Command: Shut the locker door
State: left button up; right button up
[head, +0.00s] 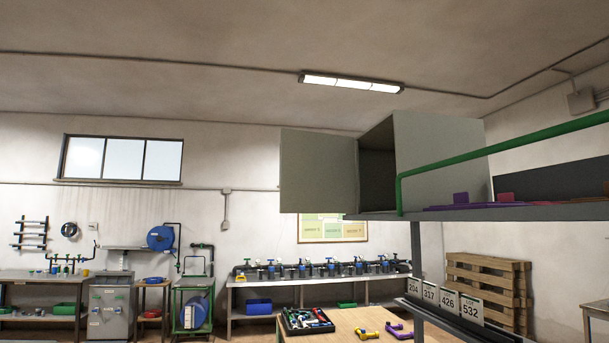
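The grey locker (435,155) stands on a raised shelf at the right of the head view. Its door (318,172) stands open and extends to the left of the locker body. The locker's dark inside shows through the opening between door and body, and I cannot make out anything in it. Neither of my grippers shows in the head view.
A green rail (480,150) runs along the shelf (540,212), with purple and red items behind it. Below is a wooden table (365,320) with a black tool tray (305,321). A manifold bench (270,283) lines the back wall; pallets (488,285) stand at right.

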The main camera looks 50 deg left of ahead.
aim_at(317, 169)
jog(key=u, duration=2.4)
jog(key=i, duration=3.8)
jog(key=z, duration=3.25)
jog(key=k, duration=1.25)
